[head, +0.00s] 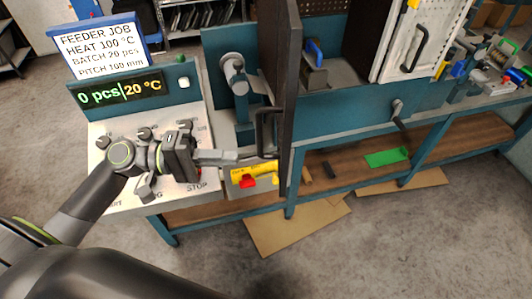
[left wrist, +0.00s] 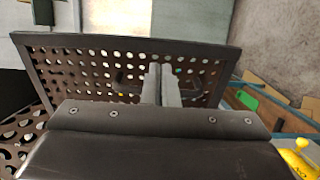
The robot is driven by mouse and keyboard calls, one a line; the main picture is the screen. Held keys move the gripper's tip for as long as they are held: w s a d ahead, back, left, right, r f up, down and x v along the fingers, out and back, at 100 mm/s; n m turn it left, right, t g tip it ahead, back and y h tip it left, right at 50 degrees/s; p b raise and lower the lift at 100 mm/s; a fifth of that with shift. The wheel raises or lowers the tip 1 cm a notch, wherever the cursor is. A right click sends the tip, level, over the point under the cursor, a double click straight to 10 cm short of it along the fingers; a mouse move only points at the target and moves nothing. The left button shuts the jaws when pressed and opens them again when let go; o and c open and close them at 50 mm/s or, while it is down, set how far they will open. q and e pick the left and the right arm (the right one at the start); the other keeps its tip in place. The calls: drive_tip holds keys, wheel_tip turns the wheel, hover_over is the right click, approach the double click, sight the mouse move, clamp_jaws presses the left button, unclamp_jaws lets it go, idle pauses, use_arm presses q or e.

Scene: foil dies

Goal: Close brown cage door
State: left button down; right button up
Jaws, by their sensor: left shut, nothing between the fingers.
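The brown cage door (head: 279,60) stands swung out from the cage and shows almost edge-on in the head view. Its dark bar handle (head: 260,133) is on the left face. In the left wrist view the door is a dark perforated panel (left wrist: 85,42) with a solid frame, right in front of the fingers. My left gripper (head: 270,155) is shut and empty, its tips at the door's left face by the lower end of the handle. In the left wrist view the fingertips (left wrist: 160,72) overlap the handle area; contact is hard to tell. My right gripper is not in view.
A control panel (head: 128,185) with a display stands below my left forearm. A grey clamp-like machine part (head: 235,78) is left of the door. A white perforated panel (head: 400,45) with a handle stands to the right.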

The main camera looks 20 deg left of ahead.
sight(283, 158)
use_arm(q)
drive_tip(key=p+x, duration=0.2)
drive_tip(key=x, duration=0.3)
drive_tip(key=shift+w+d+r, duration=0.1)
drive_tip(key=shift+d+r, duration=0.05)
drive_tip(key=shift+r, duration=0.05)
drive_tip(key=shift+p+x, duration=0.6)
drive_tip(key=shift+x, duration=0.8)
drive_tip(key=shift+d+f, duration=0.1)
drive_tip(key=shift+f, duration=0.1)
